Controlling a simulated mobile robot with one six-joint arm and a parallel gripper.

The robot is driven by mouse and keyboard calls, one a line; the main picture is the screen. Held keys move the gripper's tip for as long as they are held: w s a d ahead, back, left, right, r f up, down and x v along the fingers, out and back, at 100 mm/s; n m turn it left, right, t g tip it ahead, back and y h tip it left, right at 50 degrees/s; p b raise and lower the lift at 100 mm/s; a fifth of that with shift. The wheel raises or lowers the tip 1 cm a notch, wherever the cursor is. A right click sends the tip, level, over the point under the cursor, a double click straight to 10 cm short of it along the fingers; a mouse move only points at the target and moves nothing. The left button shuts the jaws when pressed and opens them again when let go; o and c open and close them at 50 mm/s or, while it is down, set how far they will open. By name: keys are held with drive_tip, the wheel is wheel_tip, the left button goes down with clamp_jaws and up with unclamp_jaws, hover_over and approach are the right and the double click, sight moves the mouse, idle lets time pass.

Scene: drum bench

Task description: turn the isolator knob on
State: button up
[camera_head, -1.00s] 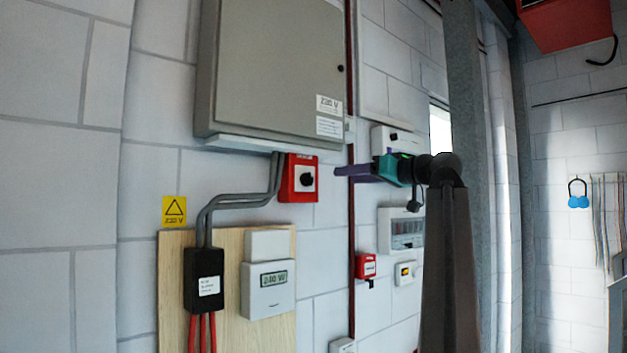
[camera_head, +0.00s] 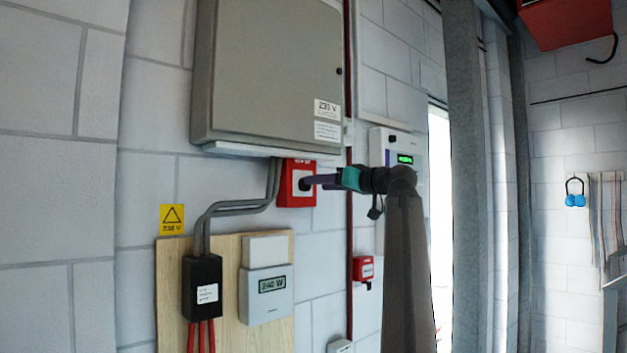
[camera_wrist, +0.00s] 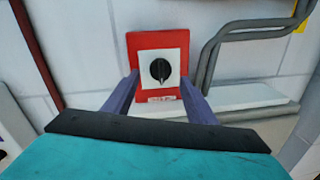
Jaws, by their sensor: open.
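The isolator is a red box (camera_head: 284,183) with a white plate on the wall, just below the grey cabinet. Its black round knob (camera_wrist: 160,70) shows in the wrist view, with its pointer line roughly upright in that picture. My gripper (camera_head: 312,182) points at the isolator from the right. In the wrist view, my gripper (camera_wrist: 160,88) has its two purple fingers apart, one on each side of the knob, with nothing held. I cannot tell whether the fingertips touch the box. In the head view the fingers hide most of the knob.
The grey cabinet (camera_head: 266,75) overhangs the isolator. Grey conduits (camera_head: 240,207) run close on its left, down to a black box (camera_head: 203,285) on a wooden board. A dark red pipe (camera_head: 350,225) runs vertically to its right. A white meter (camera_head: 399,150) hangs behind my arm.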

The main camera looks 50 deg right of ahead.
drive_tip(key=shift+w+p, duration=0.55)
drive_tip(key=shift+w, duration=1.35)
